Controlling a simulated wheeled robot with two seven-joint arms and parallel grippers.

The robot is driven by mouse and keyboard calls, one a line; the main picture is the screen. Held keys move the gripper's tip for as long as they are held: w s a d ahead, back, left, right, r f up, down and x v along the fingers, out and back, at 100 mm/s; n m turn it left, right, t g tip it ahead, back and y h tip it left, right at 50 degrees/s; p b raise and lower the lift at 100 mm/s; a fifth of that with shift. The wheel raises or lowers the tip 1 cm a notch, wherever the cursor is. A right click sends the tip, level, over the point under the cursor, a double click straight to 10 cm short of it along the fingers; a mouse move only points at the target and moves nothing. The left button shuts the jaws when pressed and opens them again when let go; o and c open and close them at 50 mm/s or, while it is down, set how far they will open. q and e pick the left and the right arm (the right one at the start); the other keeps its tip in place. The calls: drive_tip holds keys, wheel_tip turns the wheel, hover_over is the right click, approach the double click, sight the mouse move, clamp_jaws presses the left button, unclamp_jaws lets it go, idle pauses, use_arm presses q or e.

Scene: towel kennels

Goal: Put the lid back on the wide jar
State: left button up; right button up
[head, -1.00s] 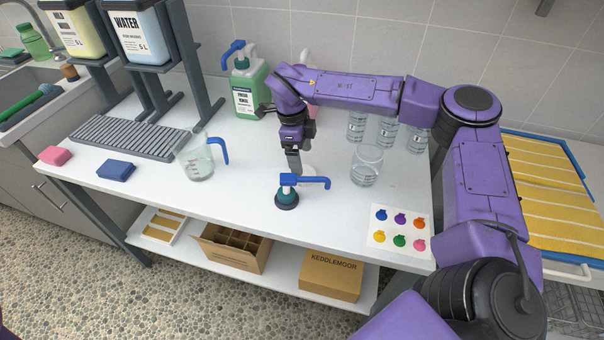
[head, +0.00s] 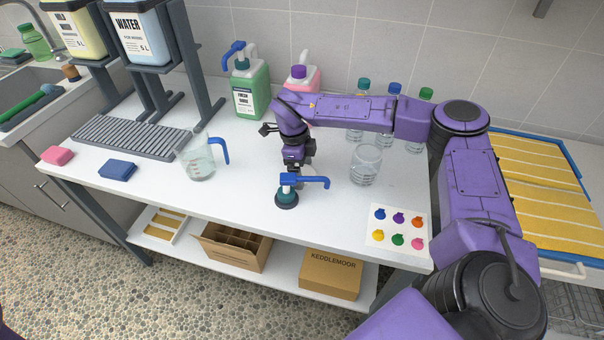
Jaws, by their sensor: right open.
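A clear wide glass jar (head: 365,166) stands open-topped on the white table, right of my right gripper. I cannot make out a separate lid for it. My right gripper (head: 291,172) points down and is open, low over the table just behind a dark teal pump head (head: 286,198) with a blue spout. The pump partly hides the fingertips, so I cannot tell whether they touch anything. My left gripper is not in view.
A measuring jug (head: 200,162) with a blue handle stands left. A green jug (head: 250,88), a pink jug (head: 301,78) and capped bottles (head: 390,128) stand behind my right arm. A colour card (head: 398,229) lies front right.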

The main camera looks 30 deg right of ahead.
drive_tip(key=c, duration=0.8)
drive_tip(key=shift+r, duration=0.1)
wheel_tip(320, 180, up, 10)
drive_tip(key=shift+f, duration=0.1)
